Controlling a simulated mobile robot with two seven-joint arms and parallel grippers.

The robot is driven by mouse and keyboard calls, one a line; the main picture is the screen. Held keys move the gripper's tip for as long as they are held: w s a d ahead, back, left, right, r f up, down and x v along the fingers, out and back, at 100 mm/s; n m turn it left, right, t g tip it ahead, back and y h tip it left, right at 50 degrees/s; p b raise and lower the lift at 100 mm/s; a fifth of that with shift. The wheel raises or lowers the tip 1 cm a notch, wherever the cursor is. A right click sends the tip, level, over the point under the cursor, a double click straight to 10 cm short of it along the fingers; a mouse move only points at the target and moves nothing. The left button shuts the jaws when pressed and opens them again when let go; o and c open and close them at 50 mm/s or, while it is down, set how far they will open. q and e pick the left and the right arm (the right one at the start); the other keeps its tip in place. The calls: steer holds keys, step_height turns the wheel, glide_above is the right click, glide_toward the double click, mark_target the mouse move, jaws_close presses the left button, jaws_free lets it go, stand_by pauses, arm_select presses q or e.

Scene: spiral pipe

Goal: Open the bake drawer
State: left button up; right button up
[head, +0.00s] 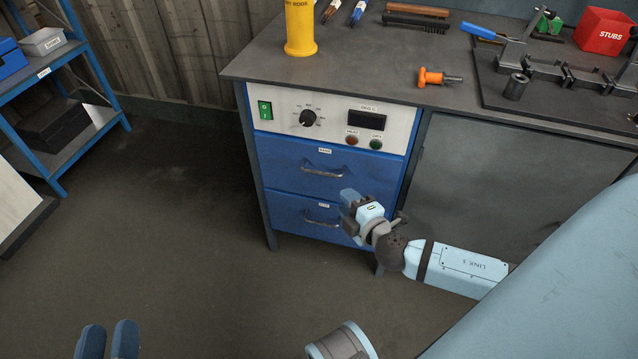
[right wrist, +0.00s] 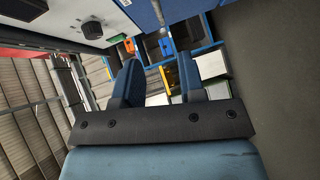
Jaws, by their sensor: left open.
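Two blue drawers are in the bench cabinet in the head view, an upper drawer (head: 285,165) and a lower drawer (head: 285,215). Both look shut. Each has a small white label, too small to read surely, and a metal bar handle; the upper handle (head: 323,170) is fully visible. My right gripper (head: 352,203) is in front of the drawers' right side, hiding part of the lower one. In the right wrist view its fingers (right wrist: 162,82) are apart with nothing between them. My left gripper (head: 107,340) is open and empty at the bottom left, far from the drawers.
A control panel (head: 280,115) with switch and knob is above the drawers. The benchtop (head: 350,70) holds a yellow canister (head: 299,28), an orange-handled tool (head: 431,77) and a red box (head: 602,32). A blue shelf (head: 95,95) stands at left. The floor before the drawers is clear.

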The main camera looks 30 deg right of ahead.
mark_target(319, 173)
arm_select(q)
steer(key=shift+s+d+r+t+h+b, duration=0.1)
steer(key=shift+d+r+t+h+b, duration=0.15)
steer(key=shift+r+h+b, duration=0.25)
steer(key=shift+s+d+r+t+h+b, duration=0.1)
steer(key=shift+d+r+t+h+b, duration=0.2)
steer(key=shift+r+b, duration=0.2)
arm_select(e)
steer(key=shift+w+d+f, duration=0.15)
steer(key=shift+w+f, duration=0.15)
steer(key=shift+w, duration=1.95)
steer(key=shift+w+d+f, duration=0.2)
steer(key=shift+w+f, duration=0.15)
steer(key=shift+w, duration=1.95)
steer(key=shift+w+d+f, duration=0.15)
steer(key=shift+w+f, duration=0.15)
steer(key=shift+w, duration=1.95)
arm_select(q)
steer(key=shift+a, duration=0.1)
arm_select(e)
steer(key=shift+c, duration=0.2)
arm_select(q)
steer(key=shift+r, duration=0.1)
arm_select(e)
jaws_close()
